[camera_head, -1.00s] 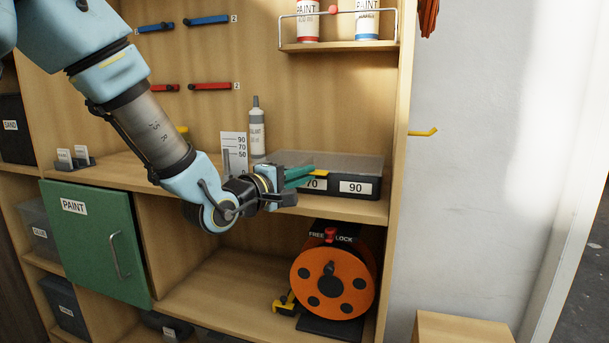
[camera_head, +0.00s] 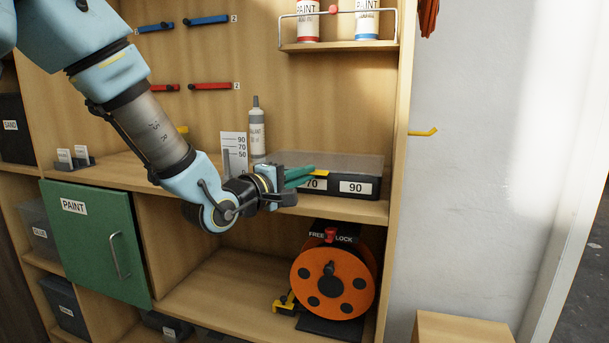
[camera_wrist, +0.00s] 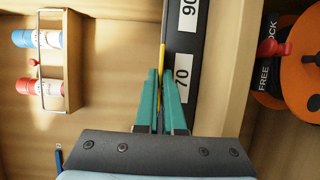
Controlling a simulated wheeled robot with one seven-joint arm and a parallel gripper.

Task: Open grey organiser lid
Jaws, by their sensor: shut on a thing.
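The grey organiser (camera_head: 340,189) sits on the middle shelf, a dark box with labels 70 and 90 on its front. Its grey lid (camera_head: 345,162) lies flat and looks closed. A yellow tab (camera_head: 320,173) shows at the lid's front edge above the 70 label; in the wrist view it is a thin yellow strip (camera_wrist: 162,60). My gripper (camera_head: 302,175), with green fingers, is at the organiser's front edge. In the wrist view its fingertips (camera_wrist: 164,75) are close together around the near end of the strip, partly hiding it.
A sealant tube (camera_head: 257,130) and a white marked card (camera_head: 234,150) stand behind my wrist. Below is an orange reel (camera_head: 333,283) with a FREE/LOCK sign. A paint rack (camera_head: 338,46) hangs above. A green PAINT door (camera_head: 95,240) is at left.

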